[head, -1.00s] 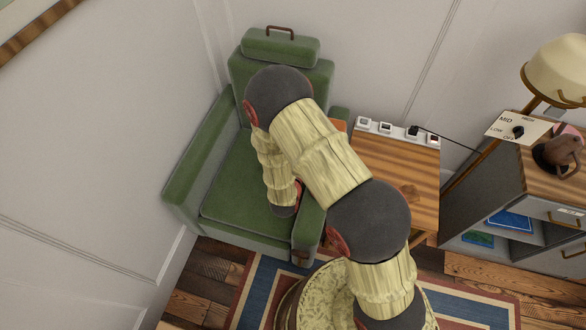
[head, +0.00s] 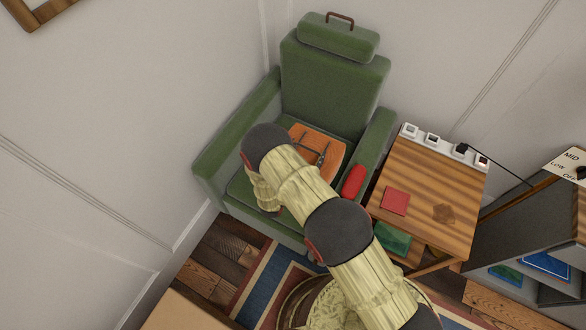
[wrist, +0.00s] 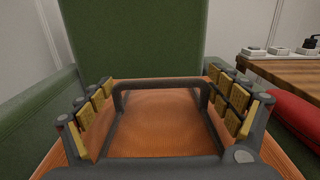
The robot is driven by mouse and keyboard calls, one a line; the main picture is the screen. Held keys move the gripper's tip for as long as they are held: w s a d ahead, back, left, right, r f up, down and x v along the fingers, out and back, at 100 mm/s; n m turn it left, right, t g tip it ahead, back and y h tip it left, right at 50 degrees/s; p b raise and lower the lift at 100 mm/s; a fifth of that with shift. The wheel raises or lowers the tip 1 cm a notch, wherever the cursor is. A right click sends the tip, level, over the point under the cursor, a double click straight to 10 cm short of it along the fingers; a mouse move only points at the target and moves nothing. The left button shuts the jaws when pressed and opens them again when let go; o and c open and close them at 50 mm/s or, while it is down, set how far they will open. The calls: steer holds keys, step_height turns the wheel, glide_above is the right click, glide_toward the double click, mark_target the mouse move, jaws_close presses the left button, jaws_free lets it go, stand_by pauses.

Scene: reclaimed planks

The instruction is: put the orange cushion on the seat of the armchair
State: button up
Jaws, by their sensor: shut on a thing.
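The orange cushion (head: 330,150) is over the seat of the green armchair (head: 335,80), close to the backrest. In the wrist view the cushion (wrist: 165,120) fills the space between the finger pads, with the green backrest (wrist: 130,40) just beyond it. My gripper (head: 316,152) is shut on the cushion, its pads on the left and right in the wrist view (wrist: 162,88). My arm hides part of the cushion and the front of the seat. I cannot tell whether the cushion's underside touches the seat.
A red object (head: 354,181) lies on the right armrest. Right of the chair stands a wooden side table (head: 440,185) with a red square (head: 394,200) and a power strip (head: 445,145). A grey shelf unit (head: 520,235) stands farther right. A wall is close on the left.

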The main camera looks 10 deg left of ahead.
steer(key=shift+s+a+f, duration=0.2)
steer(key=shift+a+f, duration=0.55)
steer(key=shift+f, duration=0.2)
step_height(320, 180, down, 10)
steer(key=b, duration=0.3)
steer(key=shift+s+b, duration=0.1)
steer(key=shift+b, duration=0.3)
steer(key=shift+f, duration=0.15)
steer(key=o, duration=1.5)
steer(key=shift+o, duration=0.3)
steer(key=p+v, duration=0.2)
steer(key=v, duration=1)
steer(key=shift+r, duration=0.25)
